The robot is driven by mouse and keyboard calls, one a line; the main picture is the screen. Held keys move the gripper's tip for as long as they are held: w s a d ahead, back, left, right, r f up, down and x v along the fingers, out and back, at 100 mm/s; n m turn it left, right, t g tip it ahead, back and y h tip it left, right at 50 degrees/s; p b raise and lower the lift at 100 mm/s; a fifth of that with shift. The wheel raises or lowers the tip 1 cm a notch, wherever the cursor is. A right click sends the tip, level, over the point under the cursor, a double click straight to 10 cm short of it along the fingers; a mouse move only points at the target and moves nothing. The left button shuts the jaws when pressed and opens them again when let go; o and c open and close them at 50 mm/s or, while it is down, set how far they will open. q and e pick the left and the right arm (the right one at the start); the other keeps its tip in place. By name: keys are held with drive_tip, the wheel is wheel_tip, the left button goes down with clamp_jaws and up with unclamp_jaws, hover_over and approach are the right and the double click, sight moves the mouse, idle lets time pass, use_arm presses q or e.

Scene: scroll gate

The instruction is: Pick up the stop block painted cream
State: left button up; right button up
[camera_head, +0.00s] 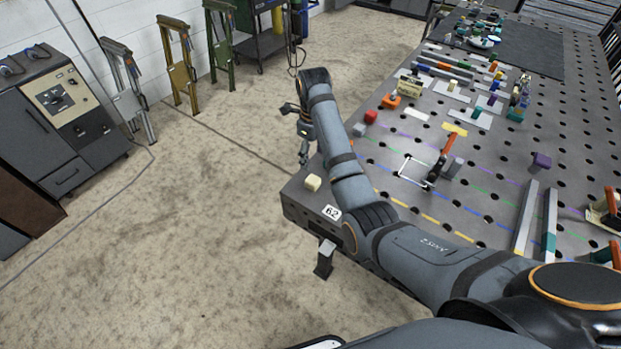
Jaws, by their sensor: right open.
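The cream stop block (313,183) is a small pale cube standing on the near left corner of the dark perforated table (296,203). My right arm reaches from the lower right across the table's left edge. My right gripper (299,136) is open, with nothing visible in it. In the picture it is above and slightly left of the cream block, apart from it, and seen against the floor just off the table's edge. My left gripper is not in view.
A red block (371,116), a grey block (359,130) and an orange block (390,101) lie beyond my forearm. A red-handled clamp (441,160), a purple block (541,160) and metal rails (526,218) stand farther right.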

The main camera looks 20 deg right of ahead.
sight(313, 179)
drive_tip(key=shift+s+f+b, duration=0.3)
drive_tip(key=shift+f+b, duration=0.3)
drive_tip(key=shift+b, duration=0.05)
drive_tip(key=shift+s+f+b, duration=0.3)
drive_tip(key=shift+f+b, duration=0.25)
drive_tip(key=shift+b, duration=0.05)
drive_tip(key=f, duration=0.1)
drive_tip(key=f+b, duration=0.2)
drive_tip(key=shift+w, duration=0.25)
drive_tip(key=shift+w+f, duration=0.1)
drive_tip(key=shift+w, duration=0.1)
drive_tip(key=shift+s+f+b, duration=0.25)
drive_tip(key=shift+f+b, duration=0.05)
drive_tip(key=shift+b, duration=0.25)
drive_tip(key=f+b, duration=0.2)
drive_tip(key=shift+s+a+f, duration=0.15)
drive_tip(key=shift+s+f, duration=0.25)
drive_tip(key=shift+w+f+p, duration=0.1)
drive_tip(key=shift+f+p, duration=0.2)
drive_tip(key=shift+f, duration=0.05)
drive_tip(key=shift+w+f, duration=0.1)
drive_tip(key=shift+f, duration=0.25)
drive_tip(key=shift+r, duration=0.1)
drive_tip(key=shift+c, duration=1.3)
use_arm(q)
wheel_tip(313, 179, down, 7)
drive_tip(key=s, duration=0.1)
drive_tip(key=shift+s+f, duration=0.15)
use_arm(e)
clamp_jaws()
